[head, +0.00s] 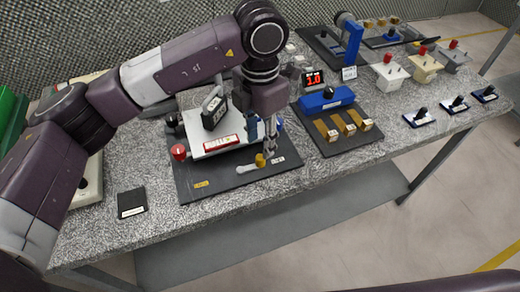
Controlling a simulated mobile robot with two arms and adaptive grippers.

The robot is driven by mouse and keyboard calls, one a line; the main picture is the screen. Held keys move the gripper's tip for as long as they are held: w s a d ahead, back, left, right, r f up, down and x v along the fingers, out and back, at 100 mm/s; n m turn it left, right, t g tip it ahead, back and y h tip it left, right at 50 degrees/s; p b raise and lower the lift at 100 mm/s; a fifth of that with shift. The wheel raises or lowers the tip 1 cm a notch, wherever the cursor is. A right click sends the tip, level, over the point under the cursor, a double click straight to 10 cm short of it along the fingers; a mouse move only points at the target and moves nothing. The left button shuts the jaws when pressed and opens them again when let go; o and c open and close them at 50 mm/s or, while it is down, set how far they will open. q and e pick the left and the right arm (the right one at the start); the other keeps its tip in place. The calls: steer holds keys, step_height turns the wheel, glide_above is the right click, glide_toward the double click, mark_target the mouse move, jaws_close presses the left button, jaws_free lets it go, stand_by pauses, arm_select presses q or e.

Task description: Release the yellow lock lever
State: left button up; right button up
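The lock lever (247,168) is a short pale bar with a yellow knob (260,160) at its right end. It sits near the front right of a dark base plate (228,182). A white device with a red label (223,142) stands on that plate behind the lever. My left gripper (270,150) points down just above and to the right of the yellow knob. Its fingers look close together, but whether they are open, shut or touching the knob is too small to tell. My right gripper is not in view.
A red knob (179,152) stands on the plate's left side. A small dark box (131,203) lies left of the plate. A blue device with several wooden blocks (328,99) is to the right. The speckled table (300,185) is clear along its front edge.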

mark_target(260, 157)
arm_select(q)
step_height(260, 157, up, 6)
steer(key=shift+r, duration=0.15)
stand_by(0.5)
